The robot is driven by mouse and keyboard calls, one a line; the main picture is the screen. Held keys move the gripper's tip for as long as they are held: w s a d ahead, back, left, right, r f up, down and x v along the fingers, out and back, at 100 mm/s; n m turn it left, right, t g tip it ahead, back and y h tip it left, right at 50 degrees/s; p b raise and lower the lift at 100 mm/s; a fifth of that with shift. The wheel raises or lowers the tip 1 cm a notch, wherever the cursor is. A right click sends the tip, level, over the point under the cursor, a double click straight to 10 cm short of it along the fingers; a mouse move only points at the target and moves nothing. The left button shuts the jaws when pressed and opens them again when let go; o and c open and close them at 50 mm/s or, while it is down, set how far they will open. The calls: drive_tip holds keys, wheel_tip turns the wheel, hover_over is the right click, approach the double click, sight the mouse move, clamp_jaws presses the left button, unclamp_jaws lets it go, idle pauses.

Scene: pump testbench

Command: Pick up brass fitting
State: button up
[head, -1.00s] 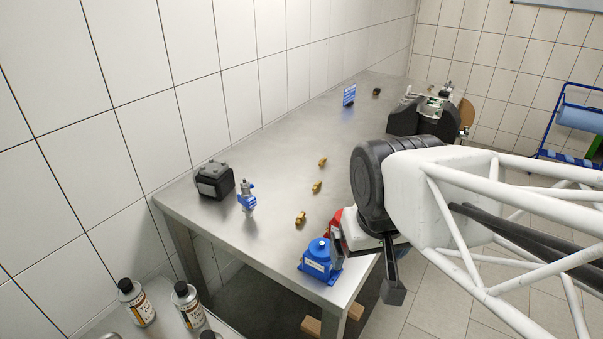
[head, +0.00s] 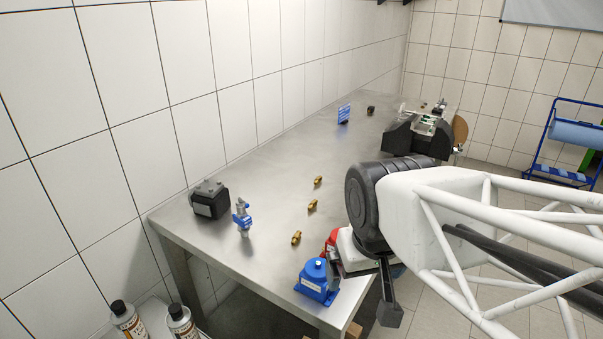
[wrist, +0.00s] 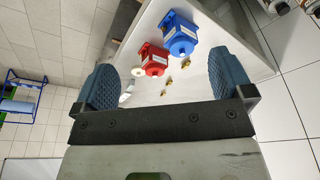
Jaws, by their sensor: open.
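Several brass fittings lie in a loose row on the steel table (head: 265,190): a near one (head: 296,238), a middle one (head: 312,204) and a far one (head: 318,181). In the wrist view, small brass fittings (wrist: 186,63) show beyond the blue and red units. My gripper (wrist: 172,88) is open and empty, with its two blue textured fingers wide apart. It is off the table's right front side, apart from the fittings.
A blue unit (head: 317,281) and a red unit (head: 331,240) stand at the table's front right, between my gripper and the fittings. A black box (head: 210,199) and a blue-silver valve (head: 242,218) stand at left. A black machine (head: 415,140) stands at the far end.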

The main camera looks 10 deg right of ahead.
drive_tip(key=shift+c, duration=0.5)
drive_tip(key=shift+c, duration=0.8)
drive_tip(key=shift+w, duration=0.1)
drive_tip(key=w+a+f+m+g, duration=0.1)
drive_tip(key=w+f+m, duration=0.3)
drive_tip(key=w+m, duration=0.4)
drive_tip(key=w+a+f+m, duration=0.2)
drive_tip(key=w+f+m, duration=0.2)
drive_tip(key=w+m, duration=0.4)
drive_tip(key=w+a+f+m+g, duration=0.1)
drive_tip(key=w+f+m, duration=0.3)
drive_tip(key=w, duration=1.2)
drive_tip(key=shift+w+a+f+m+g, duration=0.1)
drive_tip(key=shift+a+f+m+g, duration=0.1)
drive_tip(key=shift+m, duration=0.75)
drive_tip(key=shift+w+a+f+m+g, duration=0.1)
drive_tip(key=shift+f+m, duration=0.1)
drive_tip(key=shift+m, duration=0.75)
drive_tip(key=shift+w+f, duration=0.2)
drive_tip(key=shift+w, duration=0.05)
